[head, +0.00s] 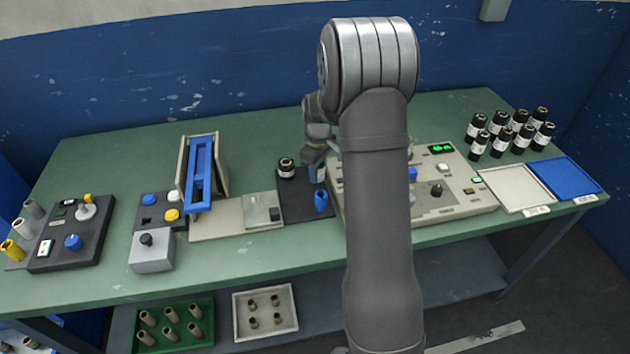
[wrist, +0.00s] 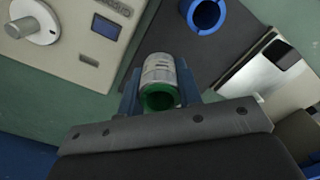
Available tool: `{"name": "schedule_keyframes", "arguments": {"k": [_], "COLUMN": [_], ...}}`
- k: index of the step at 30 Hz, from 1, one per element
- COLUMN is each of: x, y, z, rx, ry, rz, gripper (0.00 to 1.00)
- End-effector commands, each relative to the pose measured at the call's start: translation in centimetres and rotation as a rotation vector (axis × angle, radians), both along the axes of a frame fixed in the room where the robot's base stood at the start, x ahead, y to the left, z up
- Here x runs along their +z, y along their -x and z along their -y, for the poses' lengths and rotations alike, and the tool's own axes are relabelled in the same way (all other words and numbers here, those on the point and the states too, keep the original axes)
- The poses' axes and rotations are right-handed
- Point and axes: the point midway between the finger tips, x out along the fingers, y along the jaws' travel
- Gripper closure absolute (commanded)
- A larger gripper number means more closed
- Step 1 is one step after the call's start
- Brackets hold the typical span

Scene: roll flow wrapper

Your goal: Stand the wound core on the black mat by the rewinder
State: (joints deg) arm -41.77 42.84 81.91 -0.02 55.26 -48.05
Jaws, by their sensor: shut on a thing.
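My gripper (head: 317,173) is low over the black mat (head: 300,205) beside the rewinder (head: 450,205). In the wrist view its two blue fingers (wrist: 159,92) are shut on the wound core (wrist: 160,70), a pale grey-white roll with a green ring at its near end. The black mat (wrist: 165,28) shows beyond and beside the roll in that view. In the head view the held core is mostly hidden by the gripper. I cannot tell whether its lower end touches the mat.
A blue cylinder (head: 320,201) stands on the mat near the gripper; its open top also shows in the wrist view (wrist: 205,14). A black roll with a white band (head: 286,168) stands at the mat's back left. The rewinder's panel (wrist: 75,40) lies close on the other side.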

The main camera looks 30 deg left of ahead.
Motion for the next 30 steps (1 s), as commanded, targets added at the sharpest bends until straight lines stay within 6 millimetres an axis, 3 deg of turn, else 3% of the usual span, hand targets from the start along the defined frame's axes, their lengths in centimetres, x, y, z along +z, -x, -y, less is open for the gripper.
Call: {"name": "schedule_keyframes", "arguments": {"k": [5, 13, 25, 26, 28, 30], "x": [-0.8, -4.3, -4.9, -4.8, -4.8, -4.8], "y": [0.2, 0.2, 0.1, 0.1, 0.1, 0.1], "z": [-0.9, -0.8, -0.8, -0.8, -0.8, -0.8], "rx": [0.001, 0.001, 0.001, 0.001, 0.001, 0.001], "ry": [0.0, 0.002, 0.0, 0.0, 0.0, 0.0], "rz": [0.0, -0.002, 0.0, 0.0, 0.0, 0.0], "gripper": [0.9, 0.9, 0.9, 0.62, 0.48, 0.46]}}
